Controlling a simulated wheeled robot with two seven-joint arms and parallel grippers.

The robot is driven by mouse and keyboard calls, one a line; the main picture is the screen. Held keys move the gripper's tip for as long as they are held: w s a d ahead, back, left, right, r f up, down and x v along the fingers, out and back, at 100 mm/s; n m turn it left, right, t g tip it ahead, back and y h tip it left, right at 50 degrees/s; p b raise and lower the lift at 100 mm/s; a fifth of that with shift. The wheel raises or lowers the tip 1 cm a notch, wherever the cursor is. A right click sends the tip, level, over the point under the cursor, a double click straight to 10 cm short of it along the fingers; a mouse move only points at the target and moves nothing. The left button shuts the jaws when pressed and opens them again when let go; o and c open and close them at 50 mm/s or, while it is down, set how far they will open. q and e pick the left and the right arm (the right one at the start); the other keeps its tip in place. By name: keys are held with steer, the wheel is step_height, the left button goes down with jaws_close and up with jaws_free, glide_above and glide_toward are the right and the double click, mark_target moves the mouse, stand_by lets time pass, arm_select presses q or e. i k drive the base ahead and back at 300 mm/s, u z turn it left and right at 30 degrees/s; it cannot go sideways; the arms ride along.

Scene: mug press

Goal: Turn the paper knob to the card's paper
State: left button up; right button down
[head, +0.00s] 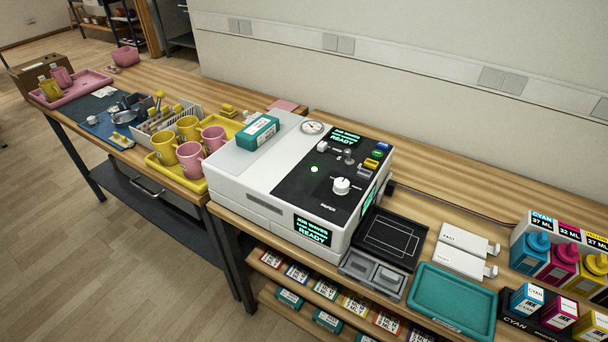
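The white paper knob (341,186) sits on the black control panel of the white press (262,188), above a label reading PAPER. Its pointer and the marks around it are too small to read. I cannot pick out the card for certain. Two white plates with small printing (461,262) lie on the bench right of the press, and their words are hard to read. A teal and white box (258,132) lies on top of the press. Neither of my grippers is in view.
Green READY screens and a gauge (312,127) are on the press. A dark tray (391,237), a teal tray (452,298) and ink bottles (561,265) crowd the bench at right. Yellow and pink mugs (190,158) stand in a yellow tray at left.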

mark_target(341, 185)
steer(key=u, duration=1.5)
steer(key=i, duration=0.75)
steer(key=z, duration=2)
